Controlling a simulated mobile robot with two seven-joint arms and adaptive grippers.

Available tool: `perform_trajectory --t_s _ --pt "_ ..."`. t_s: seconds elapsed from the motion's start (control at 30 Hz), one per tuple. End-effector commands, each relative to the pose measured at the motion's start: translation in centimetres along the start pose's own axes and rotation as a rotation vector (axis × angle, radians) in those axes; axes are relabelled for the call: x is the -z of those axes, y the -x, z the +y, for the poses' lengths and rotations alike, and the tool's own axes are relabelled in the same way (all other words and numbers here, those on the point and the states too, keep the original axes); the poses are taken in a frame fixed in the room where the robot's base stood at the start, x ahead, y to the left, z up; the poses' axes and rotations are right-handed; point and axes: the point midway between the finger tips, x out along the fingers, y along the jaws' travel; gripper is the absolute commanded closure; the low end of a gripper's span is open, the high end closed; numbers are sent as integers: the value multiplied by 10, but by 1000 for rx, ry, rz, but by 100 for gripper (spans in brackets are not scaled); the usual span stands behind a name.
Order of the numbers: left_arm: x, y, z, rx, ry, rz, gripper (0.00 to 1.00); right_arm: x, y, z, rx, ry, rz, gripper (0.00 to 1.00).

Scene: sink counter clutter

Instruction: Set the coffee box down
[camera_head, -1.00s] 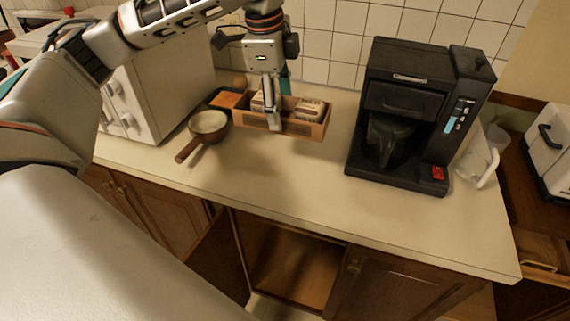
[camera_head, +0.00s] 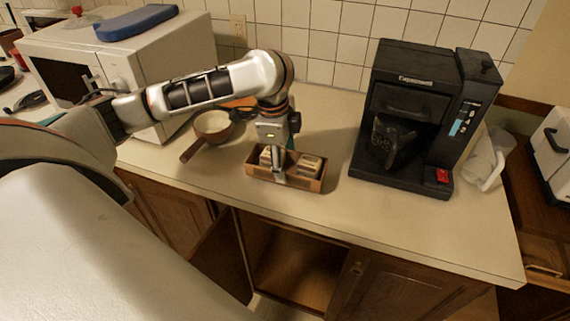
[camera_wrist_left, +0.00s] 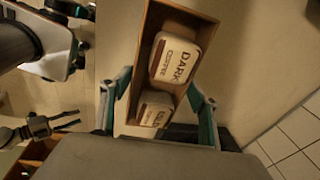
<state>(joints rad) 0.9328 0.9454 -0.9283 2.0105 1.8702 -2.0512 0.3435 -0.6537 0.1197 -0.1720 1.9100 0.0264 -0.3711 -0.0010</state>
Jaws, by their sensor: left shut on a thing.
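The coffee box (camera_head: 307,184) is a brown open-topped tray holding packs, one labelled dark coffee (camera_wrist_left: 175,60). It is over the counter between the pan and the coffee maker. It also shows from above in the left wrist view (camera_wrist_left: 147,30). My left gripper (camera_head: 279,177) reaches down to it and is shut on it, with its fingers at the long sides in the wrist view. I cannot tell whether the box's underside touches the counter. What seems to be my right gripper (camera_wrist_left: 68,121) shows small at the lower left of the wrist view, its fingers apart.
A black coffee maker (camera_head: 412,115) stands right of the box, with a clear pitcher (camera_head: 486,160) beyond. A pan (camera_head: 212,124) lies to the left, its handle pointing forward. A white microwave (camera_head: 165,50) is behind it. The counter's front strip (camera_head: 400,218) is clear.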

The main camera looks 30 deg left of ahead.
Motion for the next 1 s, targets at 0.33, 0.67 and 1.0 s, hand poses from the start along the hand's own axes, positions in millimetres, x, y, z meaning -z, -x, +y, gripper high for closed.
perform_trajectory --t_s 0.33,0.67,1.0 --pt "-2 -18 2 1 0 1 60 0 0 0 0 0 0 60" --pt "-2 -21 3 0 0 0 22 0 0 0 0 0 0 60" --pt "-2 -18 2 1 0 1 22 0 0 0 0 1 -1 60"
